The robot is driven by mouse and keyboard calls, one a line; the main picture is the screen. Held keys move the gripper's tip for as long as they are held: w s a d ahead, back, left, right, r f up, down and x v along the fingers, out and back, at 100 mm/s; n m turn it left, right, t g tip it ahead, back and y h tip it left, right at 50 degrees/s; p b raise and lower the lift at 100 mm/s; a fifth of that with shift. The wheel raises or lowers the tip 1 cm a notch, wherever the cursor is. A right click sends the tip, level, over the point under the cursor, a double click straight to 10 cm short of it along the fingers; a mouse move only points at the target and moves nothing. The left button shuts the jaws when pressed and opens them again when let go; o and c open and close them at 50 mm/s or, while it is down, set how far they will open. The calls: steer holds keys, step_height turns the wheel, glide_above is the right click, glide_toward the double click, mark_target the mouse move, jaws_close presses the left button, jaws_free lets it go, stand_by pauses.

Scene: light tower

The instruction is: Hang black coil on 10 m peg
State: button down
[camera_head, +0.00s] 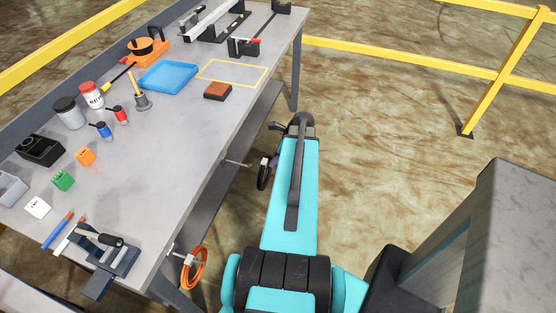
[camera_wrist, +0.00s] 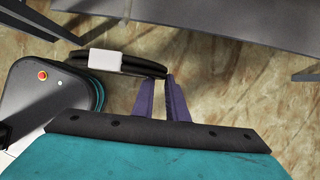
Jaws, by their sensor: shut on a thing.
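The black coil (camera_head: 264,174) hangs upright in front of the bench's long side in the head view. My gripper (camera_head: 274,160) is shut on its edge, with the fingers mostly hidden by my arm. In the wrist view the purple fingers of my gripper (camera_wrist: 157,80) meet at the right end of the black coil (camera_wrist: 136,67), which carries a white tag. A bare peg (camera_head: 237,163) sticks out from the bench front, left of the coil and apart from it. A second peg (camera_head: 184,255) nearer me holds an orange coil (camera_head: 195,268). No peg label is readable.
The grey workbench (camera_head: 178,150) holds a blue tray (camera_head: 168,75), jars, small blocks, a brown block (camera_head: 217,91) and a vise (camera_head: 105,250). A lower shelf (camera_head: 225,165) runs beneath. Yellow railings (camera_head: 400,60) stand beyond.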

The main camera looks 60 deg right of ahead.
steer(key=w+a+f, duration=0.2)
steer(key=w, duration=0.7)
steer(key=shift+w+a+f+p, duration=0.2)
steer(key=shift+w+f+p, duration=0.1)
steer(key=shift+f+p, duration=0.1)
stand_by(1.4)
stand_by(0.7)
steer(key=c, duration=1.7)
jaws_free()
steer(key=shift+o, duration=0.2)
steer(key=shift+s, duration=0.1)
steer(key=b+v, duration=0.2)
steer(key=v, duration=1.1)
steer(key=shift+s+r, duration=0.15)
steer(key=shift+r, duration=0.15)
steer(key=shift+d, duration=0.1)
